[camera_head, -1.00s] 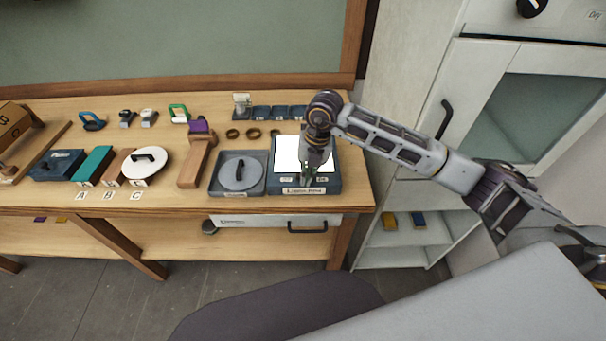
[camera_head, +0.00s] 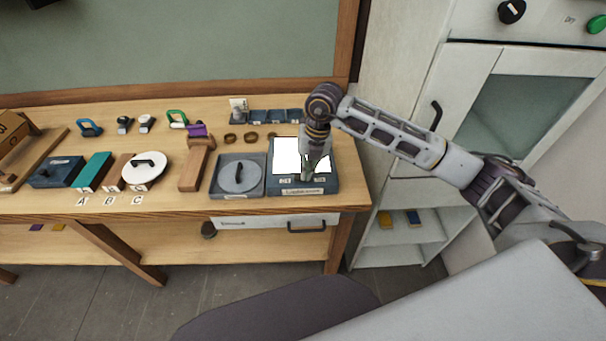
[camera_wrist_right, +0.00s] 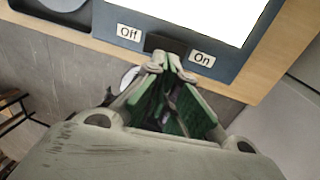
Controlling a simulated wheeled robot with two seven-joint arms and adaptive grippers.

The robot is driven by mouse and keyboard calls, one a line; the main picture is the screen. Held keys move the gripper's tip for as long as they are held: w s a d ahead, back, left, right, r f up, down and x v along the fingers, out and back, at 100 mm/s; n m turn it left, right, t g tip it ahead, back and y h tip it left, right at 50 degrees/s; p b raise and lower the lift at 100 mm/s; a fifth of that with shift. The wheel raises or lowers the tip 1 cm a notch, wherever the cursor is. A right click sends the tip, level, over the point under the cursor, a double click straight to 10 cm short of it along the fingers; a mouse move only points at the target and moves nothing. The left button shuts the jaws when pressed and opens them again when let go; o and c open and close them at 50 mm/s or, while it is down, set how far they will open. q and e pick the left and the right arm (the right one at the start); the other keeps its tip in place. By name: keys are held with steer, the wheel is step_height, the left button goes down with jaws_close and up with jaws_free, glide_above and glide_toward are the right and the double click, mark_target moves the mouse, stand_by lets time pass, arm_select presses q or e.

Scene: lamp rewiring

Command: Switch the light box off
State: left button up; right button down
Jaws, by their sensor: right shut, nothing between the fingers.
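The light box (camera_head: 274,184) is a dark blue box at the right end of the workbench. Its white panel (camera_head: 287,154) is lit bright. In the right wrist view, a dark switch (camera_wrist_right: 165,43) sits on its front border between the Off label (camera_wrist_right: 129,33) and the On label (camera_wrist_right: 202,58). My right gripper (camera_head: 306,178) is over the front border, shut and empty. In the wrist view its fingertips (camera_wrist_right: 169,66) are at the switch and cover part of it; I cannot tell whether they touch. My left gripper is not in view.
A grey tray with a round lid (camera_head: 239,175) stands left of the light box. A wooden stand (camera_head: 194,168), a white disc (camera_head: 144,168) and colored blocks lie further left. Small rings (camera_head: 251,136) and a dark rack (camera_head: 272,116) are behind. A white cabinet (camera_head: 400,90) stands right.

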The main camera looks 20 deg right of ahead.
steer(key=shift+w+d+r, duration=0.1)
steer(key=shift+d+r, duration=0.1)
steer(key=shift+r, duration=0.45)
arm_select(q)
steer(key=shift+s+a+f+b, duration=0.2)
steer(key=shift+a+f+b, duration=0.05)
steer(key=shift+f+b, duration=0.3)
arm_select(e)
step_height(320, 180, up, 10)
steer(key=d, duration=0.1)
steer(key=shift+s+d+f, duration=0.25)
steer(key=shift+s+d, duration=0.05)
arm_select(q)
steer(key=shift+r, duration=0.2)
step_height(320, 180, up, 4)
steer(key=p, duration=0.4)
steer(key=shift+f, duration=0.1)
arm_select(e)
steer(key=shift+w+a+r, duration=0.35)
steer(key=shift+a, duration=0.2)
steer(key=shift+f, duration=0.2)
